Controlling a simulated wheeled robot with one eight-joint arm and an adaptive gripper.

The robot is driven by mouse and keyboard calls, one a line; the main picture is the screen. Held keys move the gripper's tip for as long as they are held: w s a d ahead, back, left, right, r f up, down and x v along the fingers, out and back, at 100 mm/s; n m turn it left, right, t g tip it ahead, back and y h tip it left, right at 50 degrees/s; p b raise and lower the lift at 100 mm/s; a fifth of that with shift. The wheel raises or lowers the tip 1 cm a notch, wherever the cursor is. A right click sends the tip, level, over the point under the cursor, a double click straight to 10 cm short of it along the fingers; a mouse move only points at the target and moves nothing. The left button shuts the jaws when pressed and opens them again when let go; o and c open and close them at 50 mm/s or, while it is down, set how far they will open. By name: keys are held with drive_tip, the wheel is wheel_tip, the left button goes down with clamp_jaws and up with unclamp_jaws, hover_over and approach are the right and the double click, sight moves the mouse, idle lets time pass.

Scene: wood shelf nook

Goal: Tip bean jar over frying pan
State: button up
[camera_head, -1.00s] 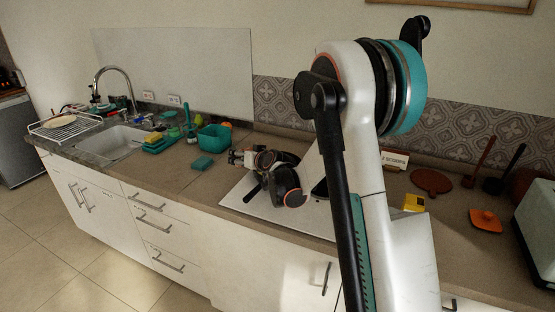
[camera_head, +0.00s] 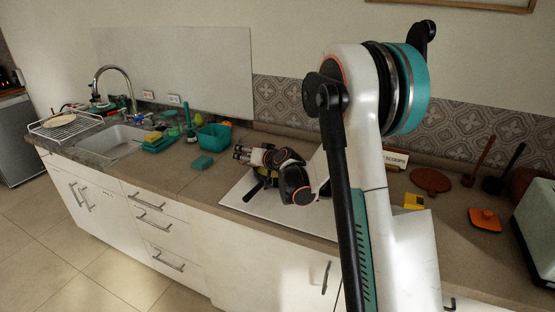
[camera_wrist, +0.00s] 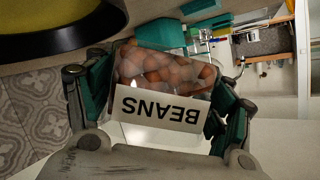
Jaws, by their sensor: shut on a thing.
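A clear jar (camera_wrist: 165,75) with a white label reading BEANS holds brown beans. My gripper (camera_wrist: 163,85) is shut on the jar, with a finger on each side; the label reads upside down in the wrist view. The frying pan (camera_wrist: 60,42), black-rimmed with a yellow inside, fills the top left corner of the wrist view, beside the jar. In the head view, my gripper (camera_head: 242,154) is above the counter. The pan's dark handle (camera_head: 254,192) sticks out below my wrist, which hides most of the pan. I cannot make out the jar clearly there.
A teal bin (camera_head: 214,137) and a small teal block (camera_head: 202,162) stand left of my gripper. The sink (camera_head: 118,142) is farther left. An orange lidded dish (camera_head: 485,219) and a toaster (camera_head: 537,225) are at the right.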

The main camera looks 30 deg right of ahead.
drive_tip(key=shift+d+f, duration=0.1)
drive_tip(key=shift+d, duration=0.1)
idle(0.3)
drive_tip(key=shift+d+r+m+y, duration=0.5)
drive_tip(key=shift+d+m, duration=0.2)
drive_tip(key=shift+m, duration=0.1)
idle(0.8)
drive_tip(key=shift+d+f+m+t+y, duration=0.25)
drive_tip(key=shift+f+m+t+y, duration=0.15)
drive_tip(key=shift+m, duration=0.2)
idle(0.9)
drive_tip(key=shift+d+r+m+t+y+p, duration=0.2)
drive_tip(key=shift+r+m+t+y+p, duration=0.25)
drive_tip(key=shift+r+m, duration=0.65)
idle(1.9)
drive_tip(key=shift+s+d+f+m+y+b, duration=0.1)
drive_tip(key=shift+d+f+m+y+b, duration=0.1)
drive_tip(key=shift+f+m+y+b, duration=0.55)
idle(0.6)
